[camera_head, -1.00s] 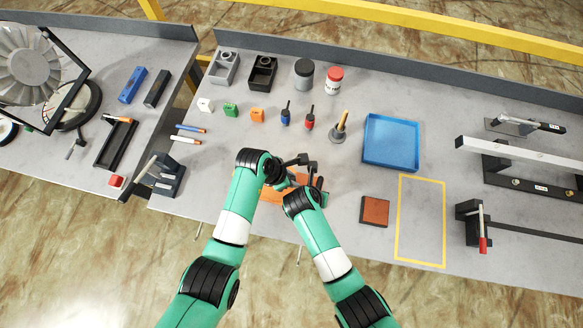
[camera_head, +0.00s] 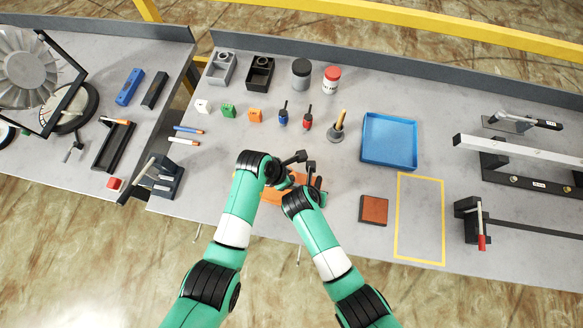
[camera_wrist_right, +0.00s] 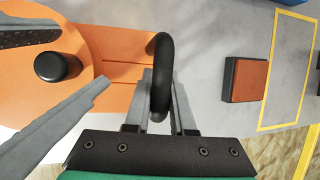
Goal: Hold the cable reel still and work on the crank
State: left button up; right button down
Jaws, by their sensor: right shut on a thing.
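The orange cable reel (camera_head: 270,197) sits near the front edge of the table, mostly hidden under my two arms. In the right wrist view its orange body (camera_wrist_right: 110,45) carries a round black knob (camera_wrist_right: 58,67), and a black curved handle (camera_wrist_right: 161,50) stands at its right side. My right gripper (camera_wrist_right: 163,80) is shut on this handle. My left gripper (camera_head: 288,178) is over the reel; in the right wrist view its fingers (camera_wrist_right: 48,90) lie apart on either side of the knob. Whether they touch the knob is hard to tell.
A red-brown block (camera_head: 374,210), a yellow outlined area (camera_head: 420,220) and a blue tray (camera_head: 390,142) lie to the right. A grey stand with a wooden peg (camera_head: 338,128) and several small parts stand behind. A dark stand (camera_head: 162,176) is at the left.

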pick_arm(q)
jog(key=v, duration=1.2)
jog(key=shift+s+f, duration=0.1)
jog(key=f+h, duration=0.1)
jog(key=s+a+f+h, duration=0.1)
jog(key=f, duration=0.1)
jog(key=a+f+m+h, duration=0.1)
jog(key=f, duration=0.1)
jog(key=shift+s, duration=0.3)
jog(key=s+a+f+n+t+h, duration=0.1)
jog(key=a+f+t+h, duration=0.1)
jog(key=a+t+h, duration=0.25)
jog(key=shift+h, duration=0.35)
jog(key=x, duration=1.2)
jog(key=shift+s+d+f, duration=0.1)
jog(key=shift+s+d, duration=0.15)
jog(key=shift+d, duration=0.1)
